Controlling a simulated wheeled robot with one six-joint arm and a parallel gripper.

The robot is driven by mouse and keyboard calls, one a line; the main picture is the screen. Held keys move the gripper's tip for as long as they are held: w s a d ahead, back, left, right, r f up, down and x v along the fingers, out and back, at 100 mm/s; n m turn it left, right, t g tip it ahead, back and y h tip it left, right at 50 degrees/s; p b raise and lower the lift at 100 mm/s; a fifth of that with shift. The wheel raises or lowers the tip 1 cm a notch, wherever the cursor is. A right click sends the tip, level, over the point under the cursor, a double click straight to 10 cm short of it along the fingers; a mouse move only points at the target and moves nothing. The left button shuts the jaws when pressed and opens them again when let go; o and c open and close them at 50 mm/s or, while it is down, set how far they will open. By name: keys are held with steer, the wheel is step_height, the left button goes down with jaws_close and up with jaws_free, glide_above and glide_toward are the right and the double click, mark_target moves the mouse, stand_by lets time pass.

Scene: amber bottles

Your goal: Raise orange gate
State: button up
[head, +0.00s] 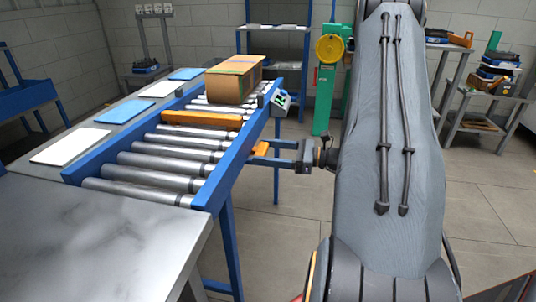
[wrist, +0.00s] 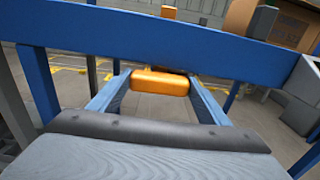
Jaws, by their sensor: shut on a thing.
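The orange gate (head: 203,119) is a bar lying low across the rollers of the conveyor (head: 140,173) in the head view. An orange handle (head: 261,147) sticks out at the conveyor's right side, and it shows in the wrist view (wrist: 160,83) as a short rounded block. My gripper (head: 265,153) is at the outer side of the blue rail. It is shut on the handle, with one finger on each side of it in the wrist view (wrist: 158,86). The link between handle and bar is hidden by the rail.
A cardboard box (head: 233,80) sits on the rollers just beyond the gate. A small grey control box (head: 281,103) hangs on the rail near my gripper. Blue and white sheets lie on the left side table. A green post (head: 326,85) stands behind.

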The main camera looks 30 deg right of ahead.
steer(key=shift+r, duration=0.25)
steer(key=o, duration=1.5)
steer(key=v, duration=0.7)
steer(key=shift+s+d, duration=0.25)
steer(key=shift+d, duration=0.05)
